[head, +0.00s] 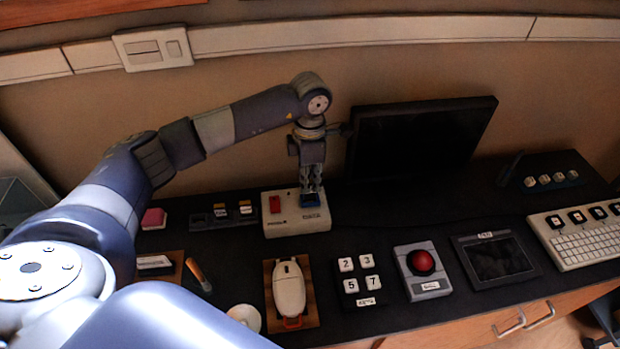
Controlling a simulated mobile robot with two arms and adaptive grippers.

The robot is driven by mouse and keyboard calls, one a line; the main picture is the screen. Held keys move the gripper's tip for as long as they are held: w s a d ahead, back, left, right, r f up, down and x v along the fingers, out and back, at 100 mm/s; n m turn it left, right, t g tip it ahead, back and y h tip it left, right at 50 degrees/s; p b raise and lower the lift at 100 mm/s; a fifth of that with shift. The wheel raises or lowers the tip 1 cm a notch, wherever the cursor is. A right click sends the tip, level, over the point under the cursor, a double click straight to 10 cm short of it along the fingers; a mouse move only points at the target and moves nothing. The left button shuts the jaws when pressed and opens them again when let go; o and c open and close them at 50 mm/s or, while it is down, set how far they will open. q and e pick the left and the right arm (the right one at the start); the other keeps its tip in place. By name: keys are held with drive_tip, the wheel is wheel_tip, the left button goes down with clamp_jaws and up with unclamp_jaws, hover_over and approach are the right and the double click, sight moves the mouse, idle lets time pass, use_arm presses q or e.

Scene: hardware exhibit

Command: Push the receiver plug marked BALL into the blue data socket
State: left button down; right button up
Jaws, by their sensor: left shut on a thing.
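A cream box (297,227) on the dark table carries a red switch (275,204) on its left and the blue data socket (310,200) on its right, above a DATA label. My left gripper (312,188) points straight down with its fingertips right over the blue socket. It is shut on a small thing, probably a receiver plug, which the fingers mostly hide. I cannot read its marking or tell whether it touches the socket. A dark rack (222,220) left of the box holds small plugs with orange and white tops; their labels are too small to read. My right gripper is not in view.
A black monitor (420,135) stands close behind and right of the gripper. In front lie a white mouse (289,288) on a wooden pad, a number keypad (358,280), a red trackball unit (422,268) and a small tablet (496,259). A keyboard (580,243) is at right.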

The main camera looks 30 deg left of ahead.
use_arm(q)
drive_tip(key=shift+f+b, duration=0.9)
drive_tip(key=shift+f, duration=0.15)
idle(0.4)
drive_tip(key=c, duration=1.5)
unclamp_jaws()
drive_tip(key=shift+c, duration=0.2)
drive_tip(key=o, duration=0.5)
drive_tip(key=shift+r, duration=0.15)
drive_tip(key=shift+r+p, duration=2)
drive_tip(key=shift+r, duration=1.45)
